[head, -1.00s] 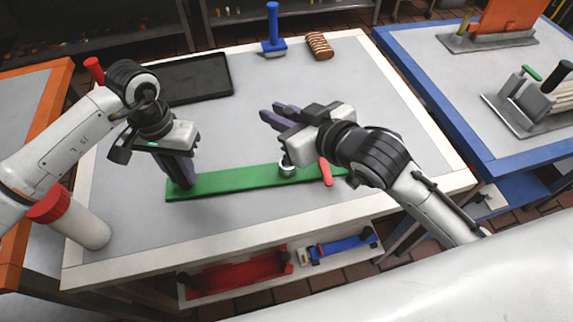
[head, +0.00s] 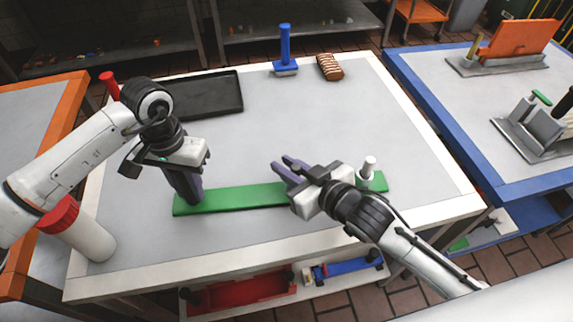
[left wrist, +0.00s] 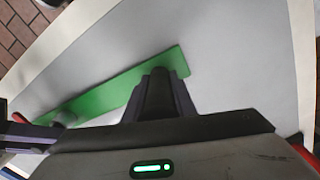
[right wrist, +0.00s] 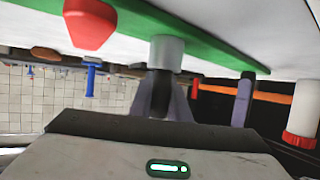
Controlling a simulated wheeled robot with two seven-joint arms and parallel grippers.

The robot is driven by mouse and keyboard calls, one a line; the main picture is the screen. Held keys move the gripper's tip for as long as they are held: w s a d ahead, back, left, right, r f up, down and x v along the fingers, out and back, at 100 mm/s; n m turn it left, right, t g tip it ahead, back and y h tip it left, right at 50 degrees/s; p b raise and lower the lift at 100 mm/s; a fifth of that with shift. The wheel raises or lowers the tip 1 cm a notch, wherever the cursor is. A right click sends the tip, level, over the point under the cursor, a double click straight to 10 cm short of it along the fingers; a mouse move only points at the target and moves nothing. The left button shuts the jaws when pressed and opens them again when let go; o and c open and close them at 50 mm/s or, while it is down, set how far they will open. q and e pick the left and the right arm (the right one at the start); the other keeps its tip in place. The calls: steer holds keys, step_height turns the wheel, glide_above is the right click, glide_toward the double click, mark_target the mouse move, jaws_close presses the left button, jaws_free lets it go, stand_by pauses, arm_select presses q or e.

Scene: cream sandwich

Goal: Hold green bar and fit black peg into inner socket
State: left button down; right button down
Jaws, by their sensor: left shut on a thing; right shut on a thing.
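The green bar (head: 240,197) lies flat along the near part of the table. My left gripper (head: 192,196) is shut on its left end. My right gripper (head: 285,168) is at the bar's middle-right part, with its fingers pointing left. In the right wrist view, it holds the black peg (right wrist: 160,95) between its fingers. The peg lines up with a grey cylindrical socket (right wrist: 166,52) on the bar; I cannot tell how far it is in. The head view hides peg and socket. A white upright cylinder (head: 369,165) stands near the bar's right end.
A red piece (right wrist: 90,24) is close beside the socket. A red-capped white bottle (head: 85,235) is at left. The middle of the table is clear.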

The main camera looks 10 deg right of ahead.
steer(key=shift+f, duration=0.1)
steer(key=c, duration=1.7)
jaws_free()
steer(key=shift+o, duration=0.2)
steer(key=v, duration=1.2)
steer(key=shift+r, duration=0.25)
